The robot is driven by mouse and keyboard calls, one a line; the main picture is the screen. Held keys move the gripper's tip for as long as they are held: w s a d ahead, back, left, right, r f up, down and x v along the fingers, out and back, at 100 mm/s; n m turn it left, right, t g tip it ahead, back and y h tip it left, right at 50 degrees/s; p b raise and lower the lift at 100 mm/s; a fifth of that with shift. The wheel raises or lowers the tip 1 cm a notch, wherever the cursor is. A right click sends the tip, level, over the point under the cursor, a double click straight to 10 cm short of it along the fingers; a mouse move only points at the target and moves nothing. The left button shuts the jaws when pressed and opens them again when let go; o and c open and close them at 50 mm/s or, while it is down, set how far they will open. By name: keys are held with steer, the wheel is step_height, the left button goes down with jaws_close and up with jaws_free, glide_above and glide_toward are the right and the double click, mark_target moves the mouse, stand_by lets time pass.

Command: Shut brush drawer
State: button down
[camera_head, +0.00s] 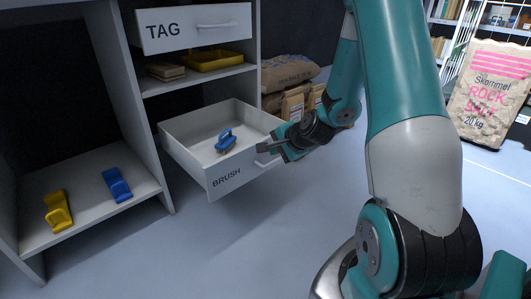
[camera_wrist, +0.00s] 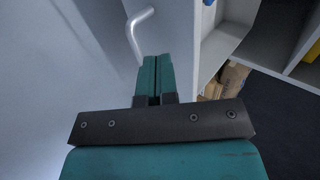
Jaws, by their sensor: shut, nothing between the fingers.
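The brush drawer (camera_head: 194,168), a white box with BRUSH on its front, is pulled out of the cabinet. A blue brush (camera_head: 226,140) lies inside it. Its light bar handle (camera_head: 265,162) is on the right part of the front; the handle (camera_wrist: 137,30) also shows in the wrist view, at the upper left. My gripper (camera_head: 262,148) is shut and empty at the right end of the drawer front, close to the handle. In the wrist view my gripper (camera_wrist: 156,60) has its fingers together beside the handle. I cannot tell whether it touches the drawer.
The tag drawer (camera_head: 225,32) is above. A shelf below it holds a yellow tray (camera_head: 213,60). Sacks (camera_head: 287,72) stand behind my gripper. The floor before the drawer is clear.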

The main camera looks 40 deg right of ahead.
steer(key=w+b, duration=0.1)
steer(key=w, duration=0.3)
steer(key=shift+w+a+f+b, duration=0.1)
steer(key=shift+w+f+b, duration=0.15)
steer(key=shift+b, duration=0.15)
steer(key=shift+r, duration=0.1)
